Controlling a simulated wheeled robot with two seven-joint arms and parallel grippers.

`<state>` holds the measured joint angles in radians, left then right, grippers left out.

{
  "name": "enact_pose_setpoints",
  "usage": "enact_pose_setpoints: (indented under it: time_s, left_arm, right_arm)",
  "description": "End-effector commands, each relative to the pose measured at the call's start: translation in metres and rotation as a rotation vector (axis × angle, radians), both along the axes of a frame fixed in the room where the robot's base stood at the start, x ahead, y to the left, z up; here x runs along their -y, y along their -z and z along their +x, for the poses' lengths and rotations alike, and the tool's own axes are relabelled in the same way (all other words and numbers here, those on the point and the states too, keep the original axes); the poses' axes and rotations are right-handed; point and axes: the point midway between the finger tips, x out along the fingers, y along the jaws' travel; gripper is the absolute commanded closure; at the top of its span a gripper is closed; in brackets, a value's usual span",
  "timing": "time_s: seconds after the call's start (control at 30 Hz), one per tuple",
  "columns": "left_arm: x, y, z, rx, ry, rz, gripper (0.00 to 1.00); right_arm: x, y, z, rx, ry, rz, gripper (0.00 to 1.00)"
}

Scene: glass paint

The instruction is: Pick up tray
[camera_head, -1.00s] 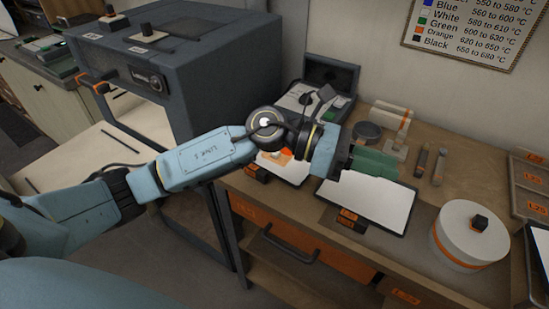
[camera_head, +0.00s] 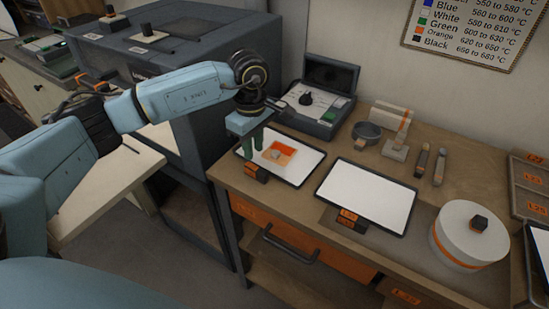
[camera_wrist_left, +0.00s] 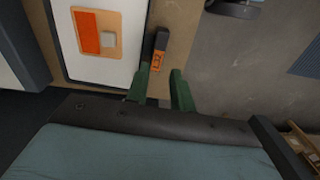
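The left white tray (camera_head: 306,165) with a dark rim lies on the workbench and bears an orange-and-tan glass piece (camera_head: 284,152) with a small grey square. Its short dark handle (camera_head: 256,172) has an orange label and sticks out at the front edge. A second white tray (camera_head: 366,194), empty, lies to its right, with its own handle (camera_head: 346,218). My left gripper (camera_head: 252,147) points down close to the left tray's handle. In the left wrist view its green fingers (camera_wrist_left: 160,75) are apart, one on each side of the handle's labelled end (camera_wrist_left: 157,60). Contact is not visible. My right gripper is out of view.
A grey kiln (camera_head: 190,50) stands left of the bench. A control box (camera_head: 318,100) sits behind the left tray. A round white pot (camera_head: 465,245) and tools (camera_head: 430,165) are to the right. An orange drawer (camera_head: 330,255) is below the bench top.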

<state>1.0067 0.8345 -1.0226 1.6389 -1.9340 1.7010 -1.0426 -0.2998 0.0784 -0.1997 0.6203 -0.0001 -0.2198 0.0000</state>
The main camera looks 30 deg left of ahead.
Motion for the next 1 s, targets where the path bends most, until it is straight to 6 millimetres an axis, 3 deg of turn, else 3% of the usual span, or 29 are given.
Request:
enact_pose_setpoints:
  time_s: [0.6, 0.87, 1.0]
  left_arm:
    - [0.001, 0.07, 0.002, 0.001, -0.001, -0.003, 0.76]
    - [0.001, 0.075, 0.002, 0.002, 0.0, -0.003, 0.76]
    - [0.001, 0.075, 0.002, 0.002, 0.0, -0.003, 0.91]
  right_arm:
    - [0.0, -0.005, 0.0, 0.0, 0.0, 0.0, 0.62]
    - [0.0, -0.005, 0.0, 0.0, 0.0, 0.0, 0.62]
    - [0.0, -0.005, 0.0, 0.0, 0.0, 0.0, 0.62]
